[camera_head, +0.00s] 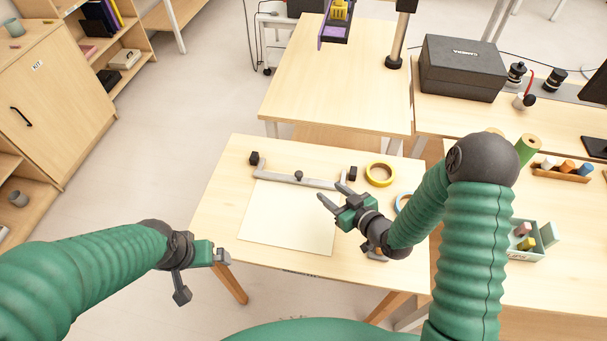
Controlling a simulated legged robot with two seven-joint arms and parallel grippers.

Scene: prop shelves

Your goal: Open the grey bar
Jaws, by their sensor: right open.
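The grey bar (275,174) lies across the far edge of a cream sheet (285,218) on the near table. It has a dark knob (298,175) near its middle and black blocks at both ends. My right gripper (332,192) is open, with its fingers pointing left over the right part of the sheet. It is nearer to me than the bar's right end and appears apart from it. My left gripper (202,276) is off the table's near left edge, apart from the bar. Its fingers look spread and hold nothing.
A black box (461,68) stands on the back right table. The near table's left part is clear.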

